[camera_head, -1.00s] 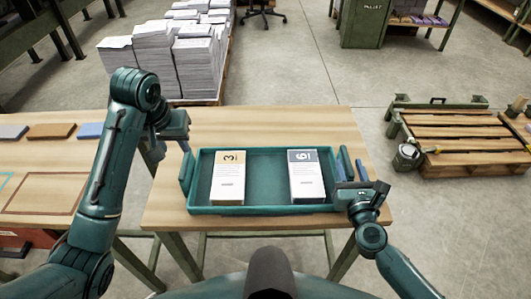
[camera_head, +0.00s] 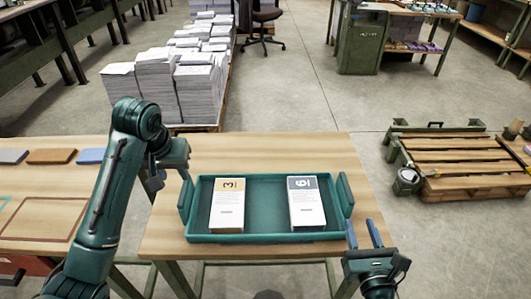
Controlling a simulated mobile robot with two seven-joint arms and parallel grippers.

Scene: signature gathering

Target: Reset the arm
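A teal tray (camera_head: 264,238) with raised end handles sits on the wooden table. Inside it a booklet stack marked 3 (camera_head: 228,207) lies at the left and one marked 6 (camera_head: 306,205) at the right. My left gripper (camera_head: 169,180) hangs by the tray's left handle, apart from the stacks; its fingers are partly hidden by the arm, so its opening is unclear. My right gripper (camera_head: 363,236) is at the table's front right corner, beside the tray's right end. Its two blue fingers are spread apart with nothing between them.
A second table at the left bears grey, brown and blue blocks (camera_head: 50,156) and an outlined area. Tall paper stacks (camera_head: 175,80) stand on a pallet behind. A wooden pallet rack (camera_head: 460,160) is on the floor at the right. Table space behind the tray is clear.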

